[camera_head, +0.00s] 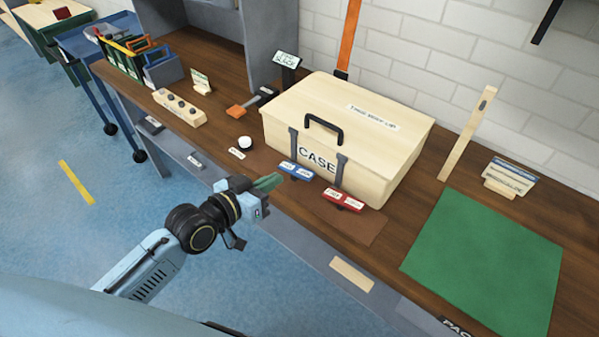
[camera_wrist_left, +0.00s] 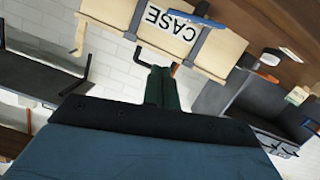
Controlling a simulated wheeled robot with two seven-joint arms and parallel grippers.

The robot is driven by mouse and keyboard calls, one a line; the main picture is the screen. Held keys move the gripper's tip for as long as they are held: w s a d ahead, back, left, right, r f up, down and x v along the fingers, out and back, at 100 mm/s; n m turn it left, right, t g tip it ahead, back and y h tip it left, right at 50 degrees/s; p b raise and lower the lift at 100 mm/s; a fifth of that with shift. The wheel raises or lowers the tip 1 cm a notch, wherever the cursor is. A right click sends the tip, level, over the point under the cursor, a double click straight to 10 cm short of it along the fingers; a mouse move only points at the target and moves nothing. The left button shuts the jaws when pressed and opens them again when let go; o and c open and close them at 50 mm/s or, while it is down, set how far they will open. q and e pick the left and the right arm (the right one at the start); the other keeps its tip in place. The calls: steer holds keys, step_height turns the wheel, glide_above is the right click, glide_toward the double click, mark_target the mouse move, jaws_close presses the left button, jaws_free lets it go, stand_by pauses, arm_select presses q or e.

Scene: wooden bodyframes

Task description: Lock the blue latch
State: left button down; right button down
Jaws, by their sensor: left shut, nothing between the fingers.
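The pale wooden case (camera_head: 350,110) stands on the workbench with its lid down and a black handle on its front. Two dark straps run down its front beside the "CASE" label. The blue latch (camera_head: 296,171) is at the foot of the left strap, and the red latch (camera_head: 343,199) at the foot of the right one. My left gripper (camera_head: 270,182) is shut and empty, its green fingers just left of the blue latch; contact cannot be told. In the left wrist view the shut fingers (camera_wrist_left: 162,86) point toward the case (camera_wrist_left: 222,52), which appears upside down with a blue bar across it.
A green mat (camera_head: 485,260) lies on the right of the wooden bench. A white round knob (camera_head: 244,141), an orange-headed tool (camera_head: 237,111) and a block with dark knobs (camera_head: 180,107) are left of the case. An upright wooden strip (camera_head: 467,134) stands to its right.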

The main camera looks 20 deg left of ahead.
arm_select(q)
steer(key=shift+w+f, duration=0.1)
steer(key=b, duration=0.1)
glide_above(296, 170)
steer(key=s+d, duration=0.3)
step_height(296, 170, down, 2)
steer(key=f, duration=0.1)
steer(key=s+f, duration=0.1)
steer(key=f, duration=0.1)
steer(key=shift+f+b, duration=0.1)
steer(key=shift+b, duration=0.25)
steer(key=shift+d+f, duration=0.15)
steer(key=shift+f, duration=0.4)
steer(key=shift+d, duration=0.1)
